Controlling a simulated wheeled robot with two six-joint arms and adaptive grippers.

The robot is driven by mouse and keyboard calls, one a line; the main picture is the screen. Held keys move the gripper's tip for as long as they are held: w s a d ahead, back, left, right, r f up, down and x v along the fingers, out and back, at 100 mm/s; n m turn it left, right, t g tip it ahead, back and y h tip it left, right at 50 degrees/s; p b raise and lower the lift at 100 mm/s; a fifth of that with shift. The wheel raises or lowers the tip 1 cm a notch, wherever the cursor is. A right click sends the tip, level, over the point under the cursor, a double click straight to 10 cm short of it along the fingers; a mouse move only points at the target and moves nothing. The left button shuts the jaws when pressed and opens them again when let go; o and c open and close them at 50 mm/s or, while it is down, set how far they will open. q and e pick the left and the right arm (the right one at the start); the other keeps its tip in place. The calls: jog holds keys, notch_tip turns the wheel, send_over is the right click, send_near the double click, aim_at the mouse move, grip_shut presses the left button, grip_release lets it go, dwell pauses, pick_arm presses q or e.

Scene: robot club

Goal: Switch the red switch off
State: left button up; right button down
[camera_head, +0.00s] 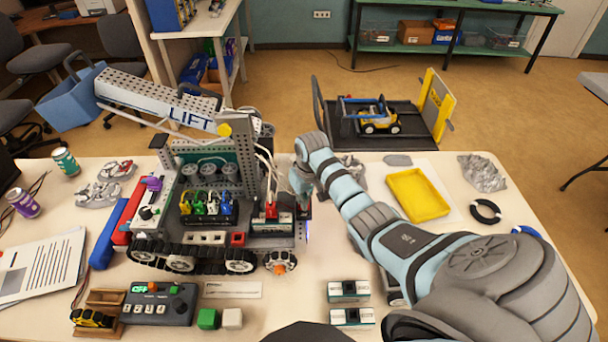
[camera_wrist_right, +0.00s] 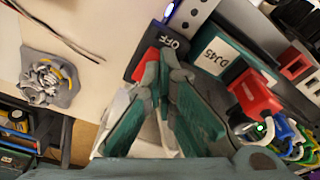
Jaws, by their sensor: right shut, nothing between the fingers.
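The red switch (camera_wrist_right: 146,64) shows in the right wrist view, set in a black housing marked OFF (camera_wrist_right: 170,45), at the end of the wheeled robot model (camera_head: 205,215). My right gripper (camera_wrist_right: 170,62) is shut and empty, its fingertips right at the switch and covering part of it. I cannot tell whether they touch it or which way the switch is tipped. In the head view my right gripper (camera_head: 304,200) reaches down at the model's right end and hides the switch there. My left gripper is not in view.
A red plug (camera_head: 271,209) with a cable sits beside the housing, close to my fingers. The model's lift arm (camera_head: 180,112) rises at the left.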

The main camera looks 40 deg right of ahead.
jog(key=shift+f, duration=0.4)
notch_tip(320, 180, up, 2)
jog(key=shift+r+p, duration=0.25)
jog(key=shift+p, duration=0.9)
jog(key=shift+r, duration=2.25)
